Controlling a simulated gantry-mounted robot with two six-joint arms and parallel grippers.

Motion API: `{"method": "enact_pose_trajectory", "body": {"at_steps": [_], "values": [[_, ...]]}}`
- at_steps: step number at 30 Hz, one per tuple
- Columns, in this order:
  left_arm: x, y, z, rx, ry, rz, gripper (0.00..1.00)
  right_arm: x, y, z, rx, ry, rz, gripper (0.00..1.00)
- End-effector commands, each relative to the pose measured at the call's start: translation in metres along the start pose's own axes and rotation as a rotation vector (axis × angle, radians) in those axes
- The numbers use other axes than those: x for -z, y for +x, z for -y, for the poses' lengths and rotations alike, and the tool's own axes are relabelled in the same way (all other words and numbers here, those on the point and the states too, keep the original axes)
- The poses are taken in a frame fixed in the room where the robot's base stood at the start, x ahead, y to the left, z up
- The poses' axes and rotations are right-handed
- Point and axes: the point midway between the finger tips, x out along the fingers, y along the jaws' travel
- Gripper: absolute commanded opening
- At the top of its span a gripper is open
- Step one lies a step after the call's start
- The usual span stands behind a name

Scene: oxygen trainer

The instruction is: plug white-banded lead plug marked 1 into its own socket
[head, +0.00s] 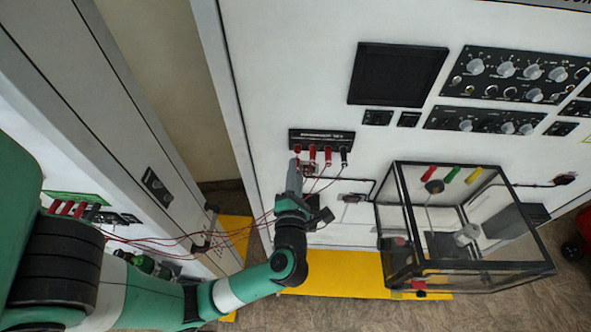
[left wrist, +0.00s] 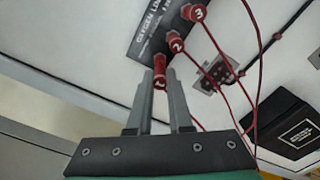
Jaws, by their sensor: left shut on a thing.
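A red lead plug marked 1 (left wrist: 159,82) sits between the fingertips of my left gripper (left wrist: 161,90) in the left wrist view. The left gripper (head: 296,166) is shut on it, just below the left end of the black socket strip (head: 320,140) on the white cabinet. The plug points at the strip's leftmost red socket (left wrist: 139,51); I cannot tell how deep it sits. Red plugs marked 2 (left wrist: 177,45) and 3 (left wrist: 198,13) stand in the strip beside it. A white band is not clear. My right gripper is not in view.
Red leads (head: 235,232) run from the strip to a left cabinet with red plugs (head: 67,207). A glass case (head: 403,215) stands at the right. A black box (left wrist: 292,128) and a metal plate (left wrist: 208,74) are close to the gripper.

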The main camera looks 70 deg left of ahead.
Motion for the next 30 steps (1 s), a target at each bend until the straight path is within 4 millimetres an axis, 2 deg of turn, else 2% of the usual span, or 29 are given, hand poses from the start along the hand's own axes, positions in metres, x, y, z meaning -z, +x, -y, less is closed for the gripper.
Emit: {"method": "enact_pose_trajectory", "body": {"at_steps": [14, 30], "values": [[0.000, 0.002, 0.000, 0.000, -0.011, 0.000, 0.00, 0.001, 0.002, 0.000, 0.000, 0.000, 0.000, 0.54], [-0.001, 0.012, 0.000, -0.001, -0.011, 0.000, 0.00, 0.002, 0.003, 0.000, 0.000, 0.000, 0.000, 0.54]]}}
